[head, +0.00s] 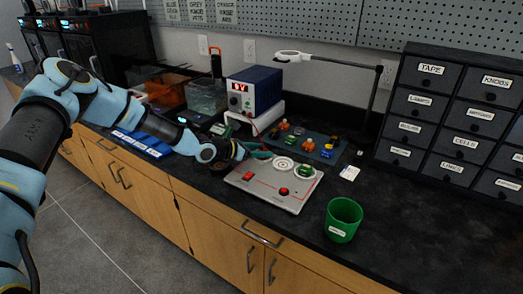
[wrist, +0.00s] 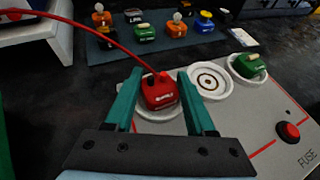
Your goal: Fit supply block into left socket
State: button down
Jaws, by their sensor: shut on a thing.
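My gripper (wrist: 161,82) is shut on the red supply block (wrist: 159,93), with a teal finger on each side of it. A red cable runs from the block up to the left. The block is over the white left socket (wrist: 172,112); I cannot tell if it is seated or just above. The socket panel (head: 238,184) is pale grey. Its middle socket (wrist: 206,82) is an empty white ring with a dark centre. A green block (wrist: 248,66) sits in the right socket (wrist: 236,77).
The blue power supply (head: 262,91) stands behind on a white stand. A dark mat (head: 325,146) with several coloured blocks lies behind the panel. The panel has a red button (head: 284,191). A green cup (head: 344,218) stands at front right, labelled drawers (head: 452,110) behind. Counter beside the cup is clear.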

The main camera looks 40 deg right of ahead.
jog(key=c, duration=0.5)
grip_release()
jog(key=shift+p+v, duration=1)
jog(key=shift+v, duration=0.45)
jog(key=shift+p+v, duration=1.95)
jog(key=shift+v, duration=2)
jog(key=shift+a, duration=0.1)
jog(key=s+a+r+m+t+y+b, duration=0.1)
jog(key=a+r+m+y, duration=0.3)
jog(key=a, duration=1.2)
jog(key=s+a+r+m+t+y, duration=0.1)
jog(key=a+r+m+y, duration=0.3)
jog(key=a, duration=1.2)
jog(key=s+a+r+m+t+y+b, duration=0.1)
jog(key=a+r+m+y, duration=0.4)
jog(key=a, duration=1.2)
jog(key=shift+s+r+m+t+b, duration=0.15)
jog(key=shift+s+r+m, duration=0.1)
jog(key=shift+r+m, duration=0.8)
jog(key=shift+s+r+m+t+b, duration=0.15)
jog(key=shift+s+r+m, duration=0.15)
jog(key=shift+r+m, duration=0.7)
